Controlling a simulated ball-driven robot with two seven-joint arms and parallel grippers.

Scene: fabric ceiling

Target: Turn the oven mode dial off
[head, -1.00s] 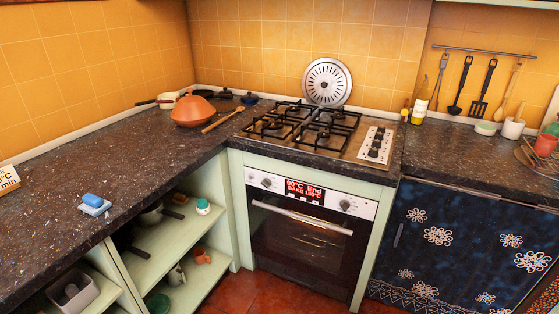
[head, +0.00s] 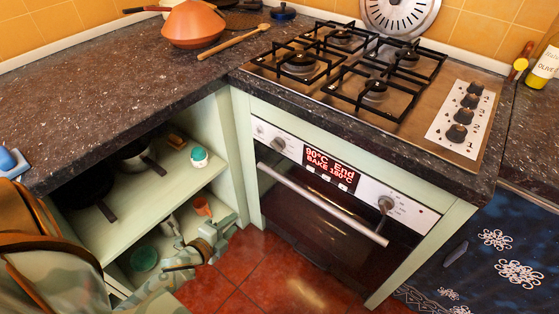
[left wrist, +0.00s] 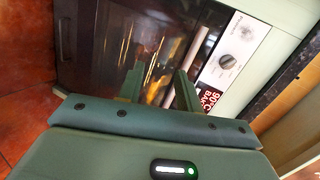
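The oven's white control panel (head: 418,213) has a left dial (head: 278,143) and a right dial (head: 386,204). Between them a red display (head: 331,170) reads 90°C End, BAKE 180°C. I cannot tell from labels which dial sets the mode. My left gripper (head: 226,235) is low in front of the open shelves, left of the oven, apart from both dials. In the left wrist view my left gripper (left wrist: 159,84) has its two fingers apart and empty, facing the oven front. The left dial (left wrist: 226,62) shows there beyond the fingers, to the right. My right gripper is not in view.
The oven handle (head: 320,202) crosses the door below the panel. The dark counter edge (head: 355,150) overhangs the panel. Open shelves (head: 165,195) with pots and jars stand left of the oven. The red tiled floor (head: 250,275) before the oven is clear.

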